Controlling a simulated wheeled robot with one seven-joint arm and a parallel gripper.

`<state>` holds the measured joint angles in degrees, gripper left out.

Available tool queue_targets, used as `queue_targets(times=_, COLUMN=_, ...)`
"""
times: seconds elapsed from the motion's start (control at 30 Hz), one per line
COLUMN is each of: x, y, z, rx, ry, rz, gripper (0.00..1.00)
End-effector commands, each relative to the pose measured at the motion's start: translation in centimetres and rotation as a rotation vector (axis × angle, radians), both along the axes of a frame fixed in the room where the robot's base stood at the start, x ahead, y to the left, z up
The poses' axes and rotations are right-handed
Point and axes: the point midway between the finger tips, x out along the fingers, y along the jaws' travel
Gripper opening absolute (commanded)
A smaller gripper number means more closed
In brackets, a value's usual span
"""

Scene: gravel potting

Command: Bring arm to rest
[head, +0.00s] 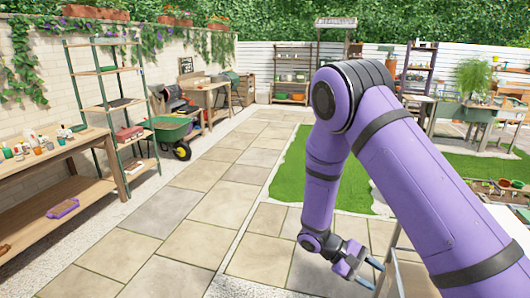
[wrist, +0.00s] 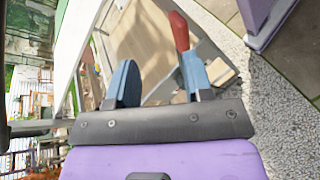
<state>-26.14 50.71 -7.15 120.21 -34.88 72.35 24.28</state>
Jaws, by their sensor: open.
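My gripper (head: 368,275) is at the end of my bent purple arm, low at the bottom centre-right of the head view. It hangs beside a pale surface at the lower right. In the wrist view my gripper (wrist: 156,80) shows two blue-grey fingers held apart, with nothing between them. A red rounded piece (wrist: 179,30) shows just past the tip of the right finger; I cannot tell what it is or whether it touches the finger.
A wooden bench (head: 60,192) with small pots and a shelf rack (head: 108,105) stand at the left. A green wheelbarrow (head: 170,130) is beyond. The paved path (head: 190,210) is clear. A potting table (head: 478,110) stands at the far right.

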Motion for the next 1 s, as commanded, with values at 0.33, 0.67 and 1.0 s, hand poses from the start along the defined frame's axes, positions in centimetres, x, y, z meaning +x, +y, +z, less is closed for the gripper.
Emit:
queue_targets(times=0.33, x=0.0, y=-0.2, z=9.2, rx=0.223, ry=-0.18, rz=-0.126, gripper=0.47)
queue_targets(times=0.67, x=-1.8, y=-1.0, z=17.1, rx=0.42, ry=-0.362, rz=-0.209, gripper=0.47)
queue_targets(times=1.0, x=-5.0, y=-1.8, z=24.3, rx=0.61, ry=-0.569, rz=-0.257, gripper=0.47)
